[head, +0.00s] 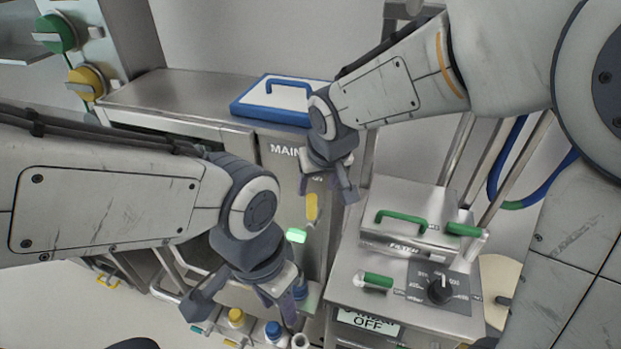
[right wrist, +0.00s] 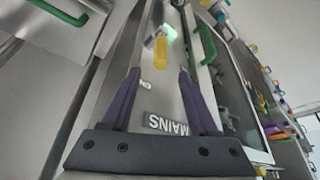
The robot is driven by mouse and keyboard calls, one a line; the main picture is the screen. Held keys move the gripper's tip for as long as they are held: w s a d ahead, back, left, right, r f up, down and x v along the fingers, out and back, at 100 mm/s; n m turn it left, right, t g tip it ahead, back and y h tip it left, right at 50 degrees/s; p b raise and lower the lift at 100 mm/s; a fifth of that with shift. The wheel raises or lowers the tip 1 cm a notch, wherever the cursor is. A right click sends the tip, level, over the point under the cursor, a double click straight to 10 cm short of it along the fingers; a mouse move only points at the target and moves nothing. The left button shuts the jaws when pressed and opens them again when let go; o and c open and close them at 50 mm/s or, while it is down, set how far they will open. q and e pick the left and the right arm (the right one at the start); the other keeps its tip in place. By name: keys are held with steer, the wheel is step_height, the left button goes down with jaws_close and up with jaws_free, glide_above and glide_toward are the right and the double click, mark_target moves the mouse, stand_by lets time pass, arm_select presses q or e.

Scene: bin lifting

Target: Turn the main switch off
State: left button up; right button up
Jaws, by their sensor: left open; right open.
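The main switch is a yellow lever (head: 312,207) on the grey front of a metal cabinet (head: 285,185), below the label MAINS (head: 285,149). A lit green lamp (head: 296,236) sits just below it. My right gripper (head: 328,188) is open above and close to the lever. In the right wrist view, the lever (right wrist: 160,54) appears between and beyond the open fingers (right wrist: 158,80), with the lamp (right wrist: 171,33) past it and an ON mark (right wrist: 146,84) nearby. No contact is visible. My left gripper (head: 240,305) is open and empty, lower left of the switch.
A blue-edged lid (head: 285,98) with a handle lies on the cabinet top. To the right, a unit with green handles (head: 402,217), a black dial (head: 440,289) and an OFF sign (head: 368,322) stands close. Bottles with yellow and blue caps (head: 236,316) stand below.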

mark_target(313, 200)
steer(key=p+x, duration=0.1)
steer(key=x, duration=0.9)
steer(key=shift+s, duration=0.1)
jaws_close()
stand_by(1.1)
